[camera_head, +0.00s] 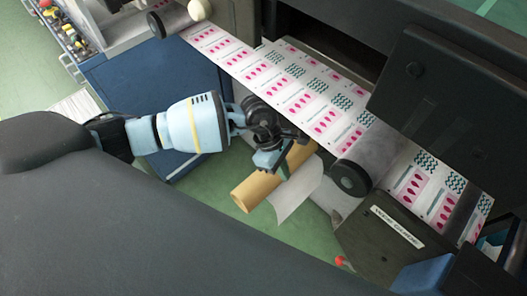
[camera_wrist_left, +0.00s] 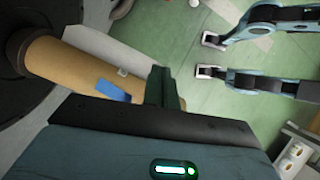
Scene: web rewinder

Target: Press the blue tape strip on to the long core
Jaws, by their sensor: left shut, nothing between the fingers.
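The long core (camera_head: 258,190) is a tan cardboard tube below the printed web. It also shows in the left wrist view (camera_wrist_left: 62,62), with one end at a dark round part. The blue tape strip (camera_wrist_left: 113,91) lies against the core's side in the left wrist view; I cannot tell whether all of it touches. In the head view the strip is hidden. My left gripper (camera_head: 268,165) is over the core, its fingers shut and empty. In the wrist view its fingertips (camera_wrist_left: 160,72) are just right of the strip. My right gripper (camera_wrist_left: 208,56) is open and empty.
The printed web (camera_head: 290,85) runs diagonally above the core, past a grey roller (camera_head: 368,155). A white loose sheet (camera_head: 300,192) hangs beside the core. A dark machine cover (camera_head: 445,95) stands at right and a blue cabinet (camera_head: 130,85) at left. Green floor lies below.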

